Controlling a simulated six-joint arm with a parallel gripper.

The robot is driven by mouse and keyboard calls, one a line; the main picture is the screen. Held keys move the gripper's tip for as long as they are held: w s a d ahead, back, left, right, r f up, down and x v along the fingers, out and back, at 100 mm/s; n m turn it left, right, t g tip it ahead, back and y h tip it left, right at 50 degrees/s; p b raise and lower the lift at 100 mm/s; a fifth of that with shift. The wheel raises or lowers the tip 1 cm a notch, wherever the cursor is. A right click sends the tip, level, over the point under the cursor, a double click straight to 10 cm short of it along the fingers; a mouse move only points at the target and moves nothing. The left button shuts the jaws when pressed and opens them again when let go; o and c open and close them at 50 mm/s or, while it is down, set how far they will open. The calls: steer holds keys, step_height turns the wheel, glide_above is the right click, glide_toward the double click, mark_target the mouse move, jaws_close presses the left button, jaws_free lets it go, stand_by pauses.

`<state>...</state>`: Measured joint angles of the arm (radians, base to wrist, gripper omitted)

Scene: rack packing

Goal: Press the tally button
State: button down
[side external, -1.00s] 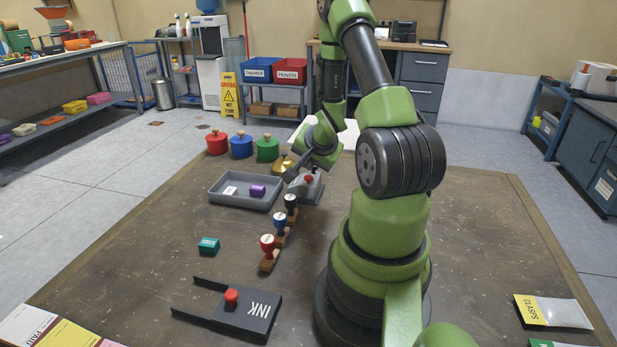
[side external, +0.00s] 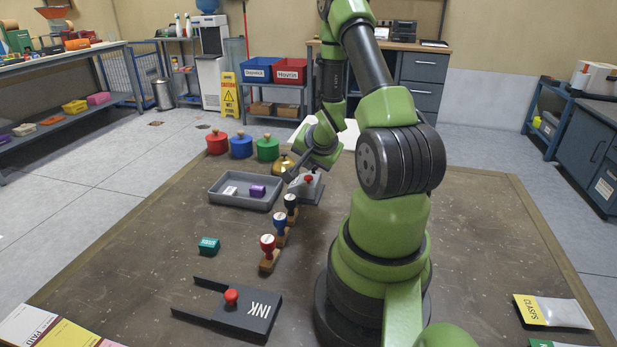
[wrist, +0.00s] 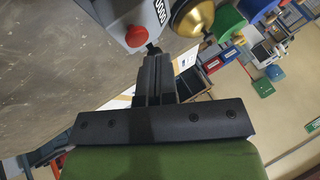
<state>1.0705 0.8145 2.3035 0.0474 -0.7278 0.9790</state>
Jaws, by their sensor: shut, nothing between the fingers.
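The tally counter is a grey box (side external: 306,193) with a red button (side external: 309,178) on top, standing on the table beyond the row of stamps. In the wrist view, the button (wrist: 137,36) and part of the digit display (wrist: 160,11) show at the top; the digits are partly cut off. My gripper (side external: 288,178) is shut and empty. In the side view its tips are just left of the button. In the wrist view the fingertips (wrist: 153,49) appear close beside the button; I cannot tell whether they touch the box.
A brass dome (side external: 281,162) stands close behind the fingers. A grey tray (side external: 228,202) with small blocks lies to the left. Three stamps, the nearest red-topped (side external: 268,242), stand in front.

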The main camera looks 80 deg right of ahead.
mark_target(310, 176)
steer(key=shift+f, duration=0.1)
stand_by(0.6)
steer(key=shift+f, duration=0.3)
steer(key=shift+f, duration=0.5)
stand_by(0.6)
stand_by(0.3)
steer(key=shift+r, duration=0.9)
steer(key=shift+r, duration=2.55)
steer(key=shift+r, duration=0.1)
stand_by(0.3)
